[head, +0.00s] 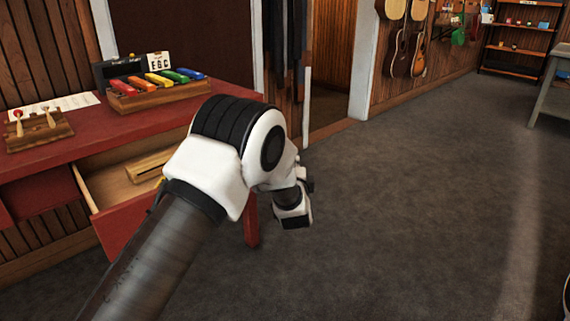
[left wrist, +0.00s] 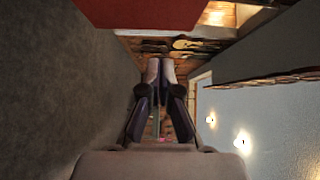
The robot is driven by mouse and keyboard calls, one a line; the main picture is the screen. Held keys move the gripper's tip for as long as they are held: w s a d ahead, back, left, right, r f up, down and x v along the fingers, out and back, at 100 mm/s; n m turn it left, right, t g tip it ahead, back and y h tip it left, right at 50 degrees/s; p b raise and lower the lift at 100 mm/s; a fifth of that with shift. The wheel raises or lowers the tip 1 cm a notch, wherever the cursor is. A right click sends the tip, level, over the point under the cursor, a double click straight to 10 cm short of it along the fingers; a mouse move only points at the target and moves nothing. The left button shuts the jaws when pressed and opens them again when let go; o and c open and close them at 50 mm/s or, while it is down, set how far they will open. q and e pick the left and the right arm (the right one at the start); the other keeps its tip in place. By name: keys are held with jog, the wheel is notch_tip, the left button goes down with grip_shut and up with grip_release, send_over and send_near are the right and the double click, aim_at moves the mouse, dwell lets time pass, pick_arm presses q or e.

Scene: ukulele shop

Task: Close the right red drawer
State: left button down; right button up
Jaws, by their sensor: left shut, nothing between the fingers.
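The right red drawer (head: 122,222) is pulled out from the red table (head: 70,145) in the head view. Its pale wooden inside shows, with a wooden piece (head: 138,167) in it. My left arm crosses in front and hides the drawer's right part. The arm's wrist end hangs to the right of the table's front corner, over the floor; its fingers are not clear there. In the left wrist view my left gripper (left wrist: 160,68) is shut and empty. A red surface fills the top of that view; I cannot tell which part it is. My right gripper is not in view.
On the table stand a wooden block with coloured bars (head: 160,90), a small wooden stand with pegs (head: 38,130) and a white sheet (head: 55,105). A red table leg (head: 251,222) stands beside my arm. The grey carpet (head: 420,190) to the right is clear.

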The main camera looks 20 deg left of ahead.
pick_arm(q)
jog(key=a, duration=0.1)
jog(key=w+a, duration=0.1)
jog(key=a+b, duration=0.1)
jog(key=shift+w+a, duration=0.35)
jog(key=shift+a, duration=0.05)
jog(key=shift+a, duration=0.1)
